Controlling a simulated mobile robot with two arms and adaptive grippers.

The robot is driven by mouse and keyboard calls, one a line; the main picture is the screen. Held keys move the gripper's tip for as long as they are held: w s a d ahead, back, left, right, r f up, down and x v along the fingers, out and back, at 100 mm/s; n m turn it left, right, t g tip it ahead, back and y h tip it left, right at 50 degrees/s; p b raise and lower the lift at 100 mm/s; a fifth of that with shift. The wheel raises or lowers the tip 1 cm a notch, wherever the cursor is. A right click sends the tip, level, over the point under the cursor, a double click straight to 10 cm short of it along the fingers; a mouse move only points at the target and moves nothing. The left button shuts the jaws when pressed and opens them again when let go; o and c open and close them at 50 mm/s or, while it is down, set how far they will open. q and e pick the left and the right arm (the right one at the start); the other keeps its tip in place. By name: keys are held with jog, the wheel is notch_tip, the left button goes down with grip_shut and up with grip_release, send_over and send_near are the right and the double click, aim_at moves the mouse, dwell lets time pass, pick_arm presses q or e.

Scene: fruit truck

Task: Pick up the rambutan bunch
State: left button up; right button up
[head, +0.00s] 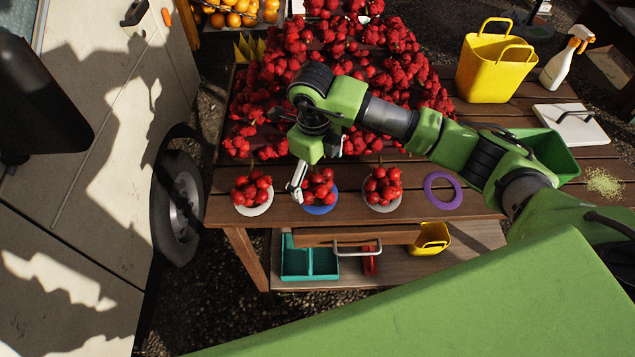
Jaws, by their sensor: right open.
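A large heap of red rambutans (300,62) covers the back and middle of the wooden table (480,135). Along the front edge, one rambutan bunch (251,187) sits on a white plate at the left. Another bunch (321,186) sits on a blue plate (320,210), and a third (383,186) on a white plate to its right. My right gripper (308,176) is open and points down at the blue plate's bunch, one finger beside its left side. The arm hides part of the heap; contact with the bunch cannot be told. My left gripper is not in view.
A purple ring (442,190) lies right of the plates. A yellow basket (488,66), spray bottle (566,58), white board (568,124) and green bin (548,150) stand at the right. A vehicle (95,150) is close at left. Below is a shelf (400,268).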

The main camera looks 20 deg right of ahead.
aim_at(317, 182)
jog(key=f+p, duration=0.1)
jog(key=f, duration=0.2)
jog(key=shift+s+a+f+p, duration=0.1)
jog(key=shift+s+f+p, duration=0.1)
jog(key=shift+f+p, duration=0.2)
jog(key=shift+w+f, duration=0.1)
jog(key=shift+f, duration=0.4)
jog(key=shift+r, duration=0.1)
jog(key=c, duration=0.9)
jog(key=shift+c, duration=0.2)
